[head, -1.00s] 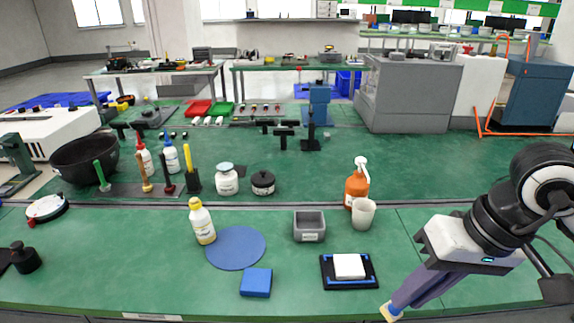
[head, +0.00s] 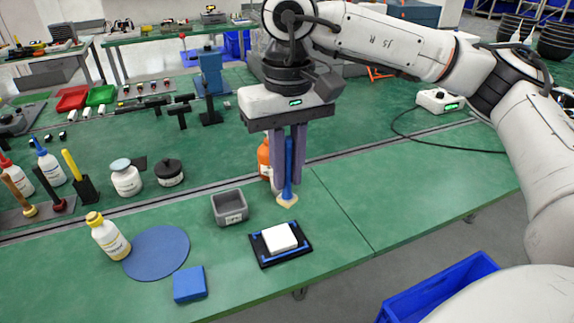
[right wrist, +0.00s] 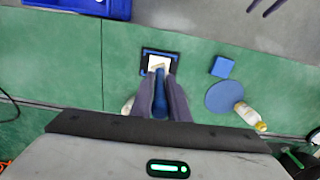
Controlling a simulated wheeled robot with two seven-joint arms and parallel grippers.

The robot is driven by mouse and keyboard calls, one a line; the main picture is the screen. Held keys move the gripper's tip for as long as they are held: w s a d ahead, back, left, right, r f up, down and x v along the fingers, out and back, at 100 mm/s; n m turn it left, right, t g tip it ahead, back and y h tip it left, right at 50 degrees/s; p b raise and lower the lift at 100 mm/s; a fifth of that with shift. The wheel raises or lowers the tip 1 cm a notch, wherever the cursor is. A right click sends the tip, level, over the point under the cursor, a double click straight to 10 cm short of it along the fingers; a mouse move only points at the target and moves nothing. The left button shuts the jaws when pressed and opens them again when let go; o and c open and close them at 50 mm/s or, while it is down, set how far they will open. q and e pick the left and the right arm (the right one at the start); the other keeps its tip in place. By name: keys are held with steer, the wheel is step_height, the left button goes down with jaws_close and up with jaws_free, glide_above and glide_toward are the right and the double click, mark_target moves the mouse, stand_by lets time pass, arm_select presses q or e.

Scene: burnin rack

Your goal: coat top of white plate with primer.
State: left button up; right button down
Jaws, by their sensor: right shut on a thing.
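The white plate (head: 280,236) lies flat in a black fixture (head: 263,258) with blue edges near the table's front. My right gripper (head: 287,183) is shut on a blue-handled brush (head: 289,160), which points down with its pale tip (head: 287,201) above the table, beyond the plate in the head view. In the right wrist view the brush handle (right wrist: 160,98) lies between the fingers, and the fixture (right wrist: 174,54) shows past the tip. A yellow-capped white bottle (head: 109,238) stands at the left; its label is too small to read. My left gripper is out of view.
A grey open box (head: 229,208) stands left of the brush. An orange bottle (head: 263,157) is partly hidden behind my right gripper. A round blue mat (head: 157,253) and a blue block (head: 190,284) lie at the left. The table right of the fixture is clear.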

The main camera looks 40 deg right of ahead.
mark_target(288, 190)
steer(key=shift+d+f+b, duration=0.1)
steer(key=shift+f+b, duration=1.8)
steer(key=shift+f, duration=0.95)
